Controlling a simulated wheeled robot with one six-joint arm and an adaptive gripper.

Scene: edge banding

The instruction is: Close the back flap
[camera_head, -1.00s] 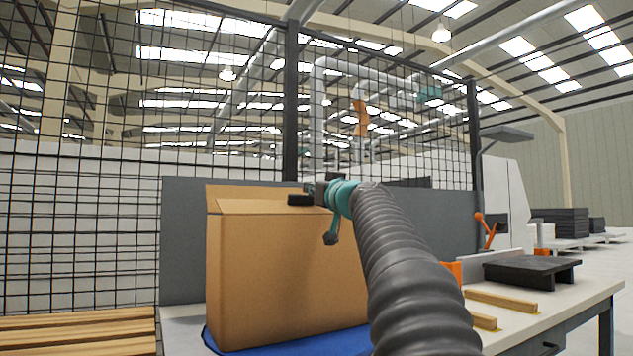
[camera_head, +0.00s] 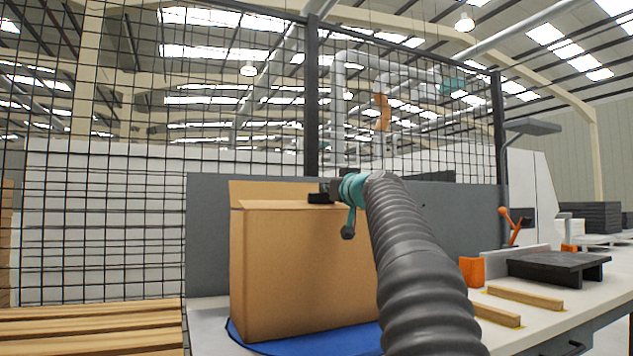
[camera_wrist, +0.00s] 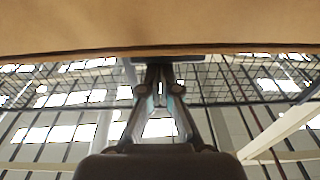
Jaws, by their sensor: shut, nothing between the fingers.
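A tall brown cardboard box (camera_head: 300,270) stands on a blue mat (camera_head: 300,343) on the table. Its back flap (camera_head: 268,190) stands up behind the top edge, tilted; its right part is hidden by my gripper and arm. My gripper (camera_head: 322,194) is at the top of the box near its right side, pointing left, shut and empty. In the wrist view my gripper (camera_wrist: 158,72) shows its fingers together, with a brown cardboard surface (camera_wrist: 130,28) across the top of the picture, close to the fingertips. I cannot tell whether they touch it.
A grey panel (camera_head: 208,240) and a wire mesh fence (camera_head: 90,220) stand behind the box. To the right on the table are a black stand (camera_head: 558,265), an orange block (camera_head: 472,271) and wooden strips (camera_head: 525,298). Wooden slats (camera_head: 90,325) lie at the lower left.

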